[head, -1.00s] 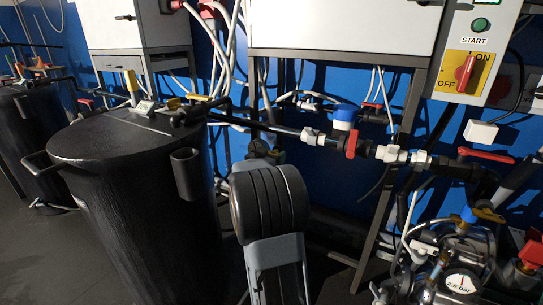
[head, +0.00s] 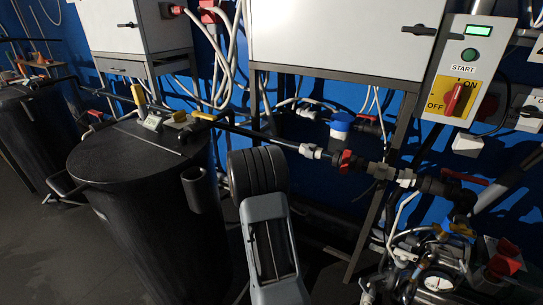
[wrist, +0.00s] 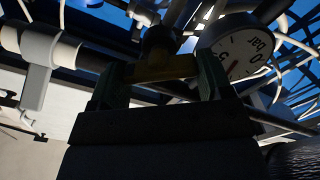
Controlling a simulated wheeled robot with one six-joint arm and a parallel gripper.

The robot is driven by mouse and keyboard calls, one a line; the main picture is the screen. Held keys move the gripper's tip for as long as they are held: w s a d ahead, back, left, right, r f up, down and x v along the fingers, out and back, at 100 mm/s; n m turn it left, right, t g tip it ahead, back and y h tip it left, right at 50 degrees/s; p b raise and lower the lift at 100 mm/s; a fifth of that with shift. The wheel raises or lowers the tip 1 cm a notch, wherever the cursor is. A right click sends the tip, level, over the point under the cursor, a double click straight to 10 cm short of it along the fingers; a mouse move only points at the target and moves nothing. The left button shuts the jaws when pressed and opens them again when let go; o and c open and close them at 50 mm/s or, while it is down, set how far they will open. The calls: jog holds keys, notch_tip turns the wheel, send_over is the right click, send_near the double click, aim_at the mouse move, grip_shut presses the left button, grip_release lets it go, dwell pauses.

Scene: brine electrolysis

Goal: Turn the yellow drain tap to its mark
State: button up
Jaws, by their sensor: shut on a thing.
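In the wrist view my gripper (wrist: 159,72) has its two dark fingers on either side of a dull yellow handle (wrist: 170,70), and it is shut on it. I take this handle to be the yellow drain tap. It joins a dark fitting just behind. The picture is dark there, and no mark can be made out. A round pressure gauge (wrist: 236,48) is close to the right finger. In the head view the same kind of gauge (head: 438,284) is at the bottom right, with a yellow handle (head: 462,229) above it; my gripper cannot be made out there.
A black tank (head: 140,215) stands at the left, with other yellow handles on its lid. A pipe with a red-handled valve (head: 346,161) runs across the middle. Pipes and hoses crowd the gauge. A control box (head: 468,65) hangs at the upper right. Dark floor is open at lower left.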

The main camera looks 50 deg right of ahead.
jog(key=n+p, duration=0.5)
jog(key=shift+r+n+p, duration=0.15)
jog(key=shift+n+p, duration=0.15)
jog(key=shift+w+f+n+p, duration=0.1)
jog(key=shift+f+n+p, duration=0.05)
jog(key=shift+n+p, duration=0.85)
jog(key=shift+f+n+p, duration=0.1)
jog(key=shift+n+p, duration=0.55)
jog(key=shift+n, duration=0.65)
jog(key=o, duration=0.9)
jog(key=v, duration=1.3)
jog(key=shift+a+f, duration=0.1)
jog(key=shift+a, duration=0.3)
